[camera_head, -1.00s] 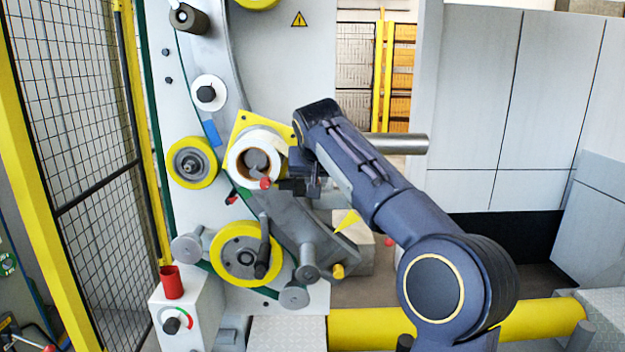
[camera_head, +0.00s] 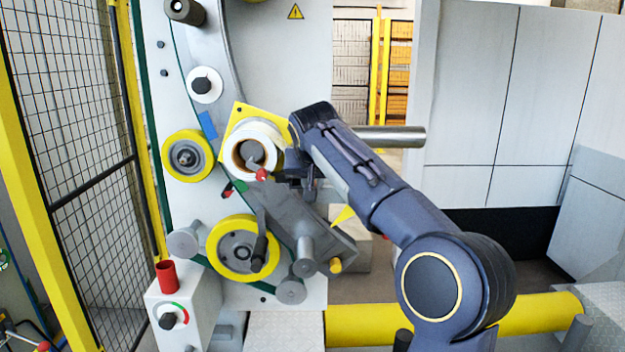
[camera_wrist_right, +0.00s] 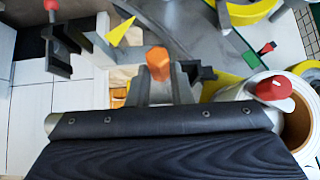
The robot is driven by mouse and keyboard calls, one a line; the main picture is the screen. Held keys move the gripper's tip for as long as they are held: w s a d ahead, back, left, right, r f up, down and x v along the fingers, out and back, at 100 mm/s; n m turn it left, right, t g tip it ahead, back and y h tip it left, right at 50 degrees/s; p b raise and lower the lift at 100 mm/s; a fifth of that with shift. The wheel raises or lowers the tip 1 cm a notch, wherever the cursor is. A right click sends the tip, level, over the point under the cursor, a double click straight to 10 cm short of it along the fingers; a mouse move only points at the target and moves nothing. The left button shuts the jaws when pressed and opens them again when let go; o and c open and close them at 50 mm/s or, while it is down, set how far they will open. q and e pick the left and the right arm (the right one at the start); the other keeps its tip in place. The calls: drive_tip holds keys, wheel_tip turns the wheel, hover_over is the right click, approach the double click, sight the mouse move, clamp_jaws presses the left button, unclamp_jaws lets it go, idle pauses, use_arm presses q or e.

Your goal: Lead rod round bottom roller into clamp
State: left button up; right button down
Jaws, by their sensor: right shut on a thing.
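My right arm comes in from the right in the head view. Its gripper (camera_head: 304,184) is beside the white roll, above and right of the bottom roller. In the right wrist view a silver-ended rod (camera_wrist_right: 52,123) with a dark, riveted cover lies across the picture; my gripper (camera_wrist_right: 165,85) is shut on it, though the contact is not clear. The arm hides most of the grip in the head view. The bottom roller (camera_head: 214,252), yellow-rimmed with a crank, sits low on the machine. I cannot tell for sure which part is the clamp. My left gripper is not in view.
The white roll (camera_head: 267,135) with a red knob (camera_wrist_right: 274,88) is close to the rod's right end in the wrist view. Grey pegs (camera_head: 305,255) stand around the bottom roller. A grey tube (camera_head: 395,137) sticks out behind my arm. A mesh fence (camera_head: 80,120) closes the left.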

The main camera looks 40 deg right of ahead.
wheel_tip(320, 180, down, 6)
drive_tip(key=b, duration=0.4)
drive_tip(key=shift+r, duration=0.2)
idle(0.4)
wheel_tip(320, 180, down, 9)
drive_tip(key=w+a+b, duration=0.2)
drive_tip(key=a+b, duration=0.1)
drive_tip(key=b, duration=0.3)
drive_tip(key=shift+w, duration=0.2)
idle(0.6)
idle(0.4)
drive_tip(key=shift+f, duration=0.1)
